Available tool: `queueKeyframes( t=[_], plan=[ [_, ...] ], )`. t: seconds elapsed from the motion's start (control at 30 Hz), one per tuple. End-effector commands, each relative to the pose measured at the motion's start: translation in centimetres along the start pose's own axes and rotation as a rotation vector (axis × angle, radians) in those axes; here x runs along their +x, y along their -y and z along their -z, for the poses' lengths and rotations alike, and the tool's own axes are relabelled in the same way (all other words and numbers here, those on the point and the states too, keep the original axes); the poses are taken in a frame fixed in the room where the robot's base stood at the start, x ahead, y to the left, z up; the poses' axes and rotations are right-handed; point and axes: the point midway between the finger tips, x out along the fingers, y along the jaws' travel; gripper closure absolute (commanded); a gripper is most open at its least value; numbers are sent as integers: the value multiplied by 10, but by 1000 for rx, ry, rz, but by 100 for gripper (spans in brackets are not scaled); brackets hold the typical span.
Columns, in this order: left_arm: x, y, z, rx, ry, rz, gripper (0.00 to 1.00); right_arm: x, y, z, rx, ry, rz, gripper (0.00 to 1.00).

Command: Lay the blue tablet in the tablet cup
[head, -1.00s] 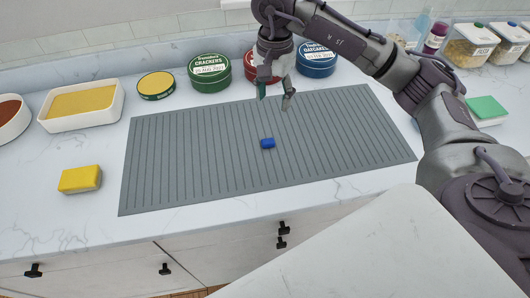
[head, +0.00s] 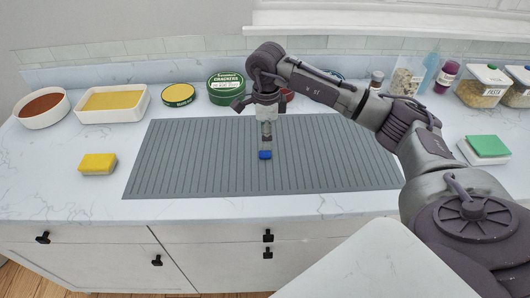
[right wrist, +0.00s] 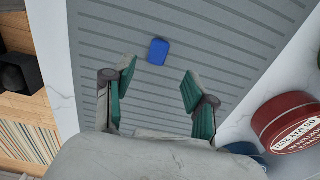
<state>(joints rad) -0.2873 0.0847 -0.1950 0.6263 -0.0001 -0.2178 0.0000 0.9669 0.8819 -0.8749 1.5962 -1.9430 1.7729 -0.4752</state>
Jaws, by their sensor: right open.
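The blue tablet (head: 265,155) is a small rounded block lying on the grey ribbed mat (head: 200,165). My right gripper (head: 266,138) points down, just behind and above the tablet in the head view. In the right wrist view the jaws (right wrist: 159,74) are open and empty, with the blue tablet (right wrist: 158,51) beyond the fingertips, near the middle between their lines. The gripper appears apart from the tablet. I cannot make out a tablet cup in either view. My left gripper is not in view.
A yellow sponge (head: 98,164) lies left of the mat. A green-topped block (head: 488,146) lies to its right. Behind stand a white rectangular dish (head: 112,115), a yellow-topped tin (head: 179,95), a green crackers tin (head: 226,88) and a red tin (right wrist: 288,122). The mat is otherwise clear.

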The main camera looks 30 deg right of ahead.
Motion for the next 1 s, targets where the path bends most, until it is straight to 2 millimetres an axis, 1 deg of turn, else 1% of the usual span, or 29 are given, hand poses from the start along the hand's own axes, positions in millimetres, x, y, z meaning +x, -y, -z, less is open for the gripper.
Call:
queueKeyframes(
  t=[0.03,0.1,0.2,0.3,0.4,0.47,0.6,0.73,0.77,1.0],
  plan=[
    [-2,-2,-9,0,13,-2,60,3,0,0,-1,-1,-1,44],
    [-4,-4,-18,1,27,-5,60,6,-1,-1,-1,0,-1,44],
    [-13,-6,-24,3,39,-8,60,16,-3,-3,-2,-2,-5,44],
    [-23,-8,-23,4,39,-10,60,31,-5,-6,-2,-1,-5,44],
    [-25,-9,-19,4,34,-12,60,46,-4,-6,0,0,-3,44],
    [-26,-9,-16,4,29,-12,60,52,-4,-6,-1,-1,-2,44],
    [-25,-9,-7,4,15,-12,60,57,-4,-6,-2,1,0,44],
    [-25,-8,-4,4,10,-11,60,57,-4,-6,-2,1,1,44],
    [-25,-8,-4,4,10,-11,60,57,-4,-6,-2,0,0,47],
    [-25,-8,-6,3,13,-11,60,56,-4,-6,-2,0,1,87]
  ],
)
